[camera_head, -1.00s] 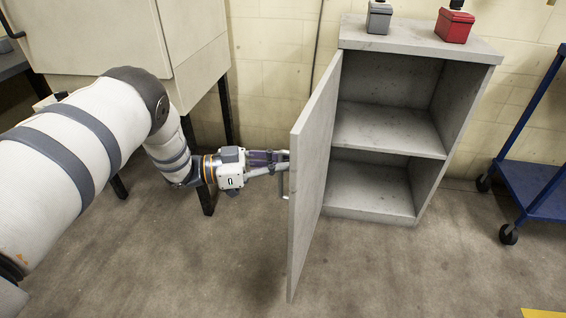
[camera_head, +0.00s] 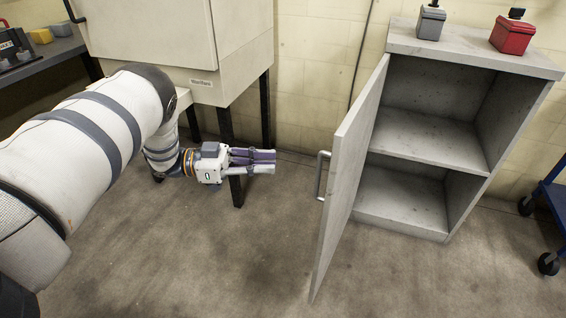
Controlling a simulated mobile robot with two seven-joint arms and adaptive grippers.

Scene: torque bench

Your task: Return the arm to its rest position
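My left arm comes in from the left, and its gripper (camera_head: 265,162) points right, with bare air between it and the cabinet door (camera_head: 352,165). Its fingers stand apart with purple pads showing, and nothing is between them. The gripper is clear of the door handle (camera_head: 322,175), which is to its right. The door stands wide open, swung out toward the camera. The grey cabinet (camera_head: 408,222) shows two empty compartments split by a shelf (camera_head: 425,140). My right gripper is not in view.
A grey box (camera_head: 430,22) and a red box (camera_head: 512,35) stand on the cabinet top. A beige wall unit (camera_head: 155,35) on dark legs is behind my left arm. A blue cart (camera_head: 553,200) stands at the right edge. The floor in front is clear.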

